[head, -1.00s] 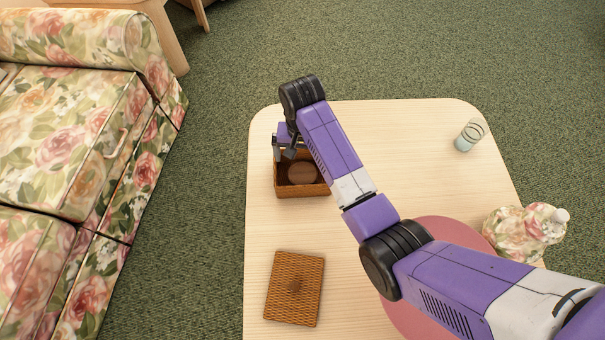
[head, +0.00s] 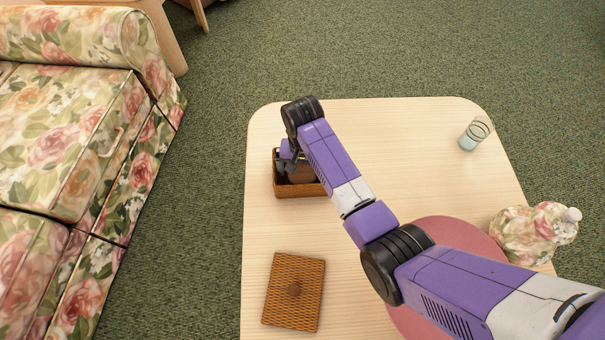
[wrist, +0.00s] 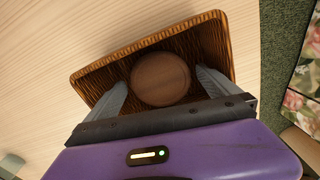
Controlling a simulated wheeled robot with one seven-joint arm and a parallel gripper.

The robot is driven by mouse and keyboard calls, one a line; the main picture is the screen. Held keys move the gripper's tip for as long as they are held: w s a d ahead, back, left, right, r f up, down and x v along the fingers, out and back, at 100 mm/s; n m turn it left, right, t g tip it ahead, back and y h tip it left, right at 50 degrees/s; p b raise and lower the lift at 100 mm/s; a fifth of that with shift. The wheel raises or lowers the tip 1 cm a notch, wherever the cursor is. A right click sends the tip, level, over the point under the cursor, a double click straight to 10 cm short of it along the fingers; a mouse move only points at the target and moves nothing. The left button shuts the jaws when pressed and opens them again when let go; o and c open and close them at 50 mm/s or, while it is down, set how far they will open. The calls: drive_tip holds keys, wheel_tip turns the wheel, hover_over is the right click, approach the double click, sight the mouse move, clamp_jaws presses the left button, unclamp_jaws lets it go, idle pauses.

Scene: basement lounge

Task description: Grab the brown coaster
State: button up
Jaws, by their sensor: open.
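The brown coaster (wrist: 160,79) is a round wooden disc inside a woven brown basket (wrist: 91,77). In the head view the basket (head: 301,190) stands on the pale wood table, and my arm partly hides the coaster (head: 301,172). My gripper (wrist: 162,92) is open, with one grey finger on each side of the coaster in the wrist view. The fingers reach into the basket's outline; I cannot tell whether they touch the coaster. In the head view my gripper (head: 290,170) is at the basket's left part.
A pink round mat (head: 450,232) lies under my arm. A floral sofa (head: 75,140) is at the left.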

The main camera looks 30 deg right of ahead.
sight(303, 173)
drive_tip(key=c, duration=1.3)
drive_tip(key=shift+r, duration=0.1)
wheel_tip(303, 173, up, 20)
drive_tip(key=p, duration=0.7)
